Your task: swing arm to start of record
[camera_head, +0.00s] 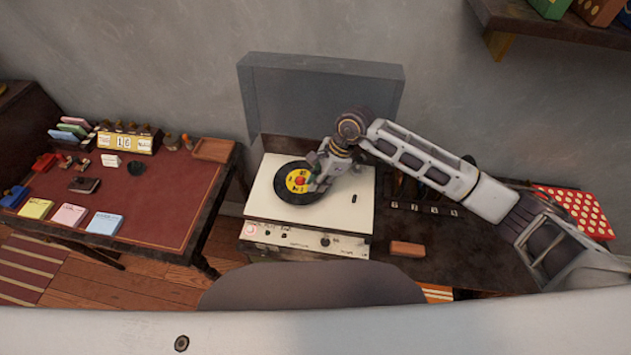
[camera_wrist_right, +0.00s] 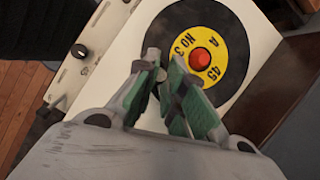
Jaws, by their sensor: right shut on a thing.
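A black record (camera_head: 280,187) with a yellow label and a red centre lies on the cream deck of the record player (camera_head: 265,205). In the right wrist view the record (camera_wrist_right: 238,60) shows its label and red centre. My right gripper (camera_head: 318,178) is over the record's right side. In the right wrist view its green-padded fingers (camera_wrist_right: 162,80) are closed around a small silvery piece, seemingly the tone arm (camera_wrist_right: 152,56), over the record's edge. Most of the tone arm is hidden by the gripper. I cannot tell whether its tip touches the record. My left gripper is out of view.
The player's grey see-through lid (camera_head: 320,90) stands open behind it. A dark cabinet (camera_head: 450,240) with a reddish block (camera_head: 407,249) is at the right, under my right arm. A red-topped desk (camera_head: 150,200) with cards and stamps is at the left. A shelf (camera_head: 560,20) hangs upper right.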

